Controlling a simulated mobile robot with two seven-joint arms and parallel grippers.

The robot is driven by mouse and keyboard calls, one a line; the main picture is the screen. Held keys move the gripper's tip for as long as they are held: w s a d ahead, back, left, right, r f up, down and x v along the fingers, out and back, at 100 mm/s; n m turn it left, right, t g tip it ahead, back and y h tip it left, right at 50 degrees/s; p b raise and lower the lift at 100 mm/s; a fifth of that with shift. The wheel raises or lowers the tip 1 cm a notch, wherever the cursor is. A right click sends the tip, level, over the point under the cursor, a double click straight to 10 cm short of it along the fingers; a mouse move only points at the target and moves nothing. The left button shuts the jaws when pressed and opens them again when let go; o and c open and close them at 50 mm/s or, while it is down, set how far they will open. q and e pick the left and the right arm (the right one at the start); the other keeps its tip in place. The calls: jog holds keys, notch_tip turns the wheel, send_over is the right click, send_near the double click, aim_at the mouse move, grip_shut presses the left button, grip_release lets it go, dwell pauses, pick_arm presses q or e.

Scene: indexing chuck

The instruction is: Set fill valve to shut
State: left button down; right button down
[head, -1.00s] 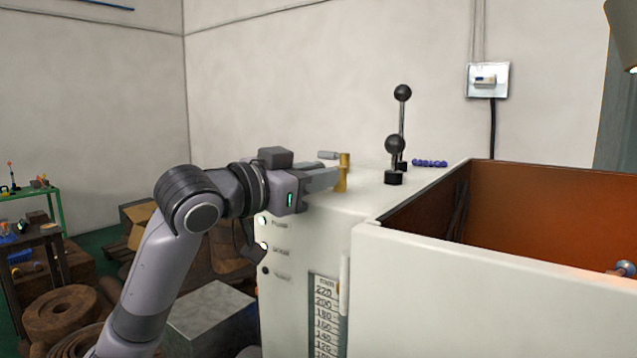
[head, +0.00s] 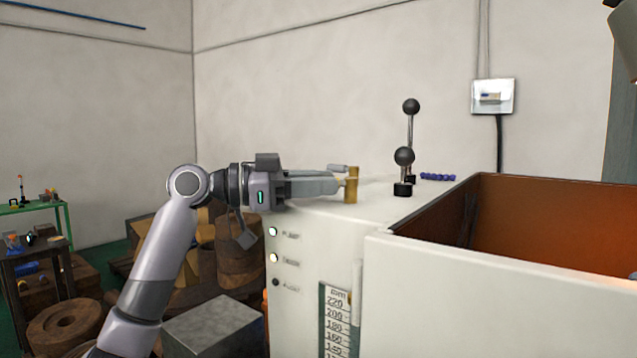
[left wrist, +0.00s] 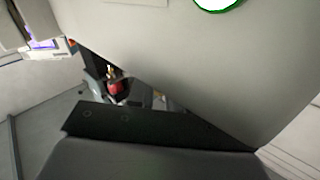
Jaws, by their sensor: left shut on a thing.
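The fill valve appears to be the brass post (head: 351,186) on top of the white machine cabinet, near its left end. A short grey bar (head: 338,168) shows just behind it. My left gripper (head: 343,183) reaches in level from the left, its fingers shut at the brass post. The fingers hide the part they hold, so I cannot tell the valve's exact setting. In the left wrist view, a dark finger edge (left wrist: 150,128) lies close under a large pale surface; the valve cannot be made out there. My right gripper is out of view.
Two black-knobbed levers (head: 404,157) stand right of the valve on the cabinet top (head: 378,208). An open bin with rust-coloured inner walls (head: 560,225) is at the right. Indicator lamps (head: 273,231) and a scale (head: 336,322) are on the cabinet front. A grey box (head: 212,325) stands below my arm.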

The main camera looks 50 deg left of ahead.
pick_arm(q)
jog(key=shift+a+h, duration=0.1)
jog(key=shift+h, duration=0.2)
jog(key=c, duration=1)
grip_release()
jog(key=shift+w+m, duration=0.1)
jog(key=shift+m, duration=0.2)
jog(key=shift+c, duration=0.2)
jog(key=b+v, duration=0.2)
jog(key=v, duration=0.4)
jog(key=shift+f, duration=0.1)
jog(key=shift+s+a+b, duration=0.3)
jog(key=shift+s+a, duration=0.05)
jog(key=shift+s, duration=0.15)
